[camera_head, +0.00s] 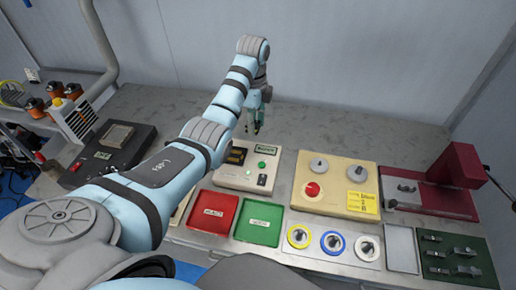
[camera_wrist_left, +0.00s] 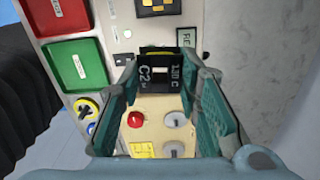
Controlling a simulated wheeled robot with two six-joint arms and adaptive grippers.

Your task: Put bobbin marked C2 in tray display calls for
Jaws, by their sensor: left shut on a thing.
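My left gripper (camera_head: 255,127) hangs above the back of the bench, behind the display box (camera_head: 247,179). In the left wrist view my left gripper (camera_wrist_left: 161,78) is shut on a black bobbin (camera_wrist_left: 160,85) whose white marking reads C2, with a second marking beside it. The bobbin is held clear of the bench. The box has a dark display (camera_head: 236,155) with amber marks too small to read, and a lit green lamp. A red tray (camera_head: 213,228) and a green tray (camera_head: 258,237), both with labels, lie in front of the box and look empty. My right gripper is out of view.
A cream panel (camera_head: 335,187) with grey knobs and a red button stands right of the box. A dark red machine (camera_head: 455,170) and a green tool tray (camera_head: 455,262) are far right. The bench back is clear.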

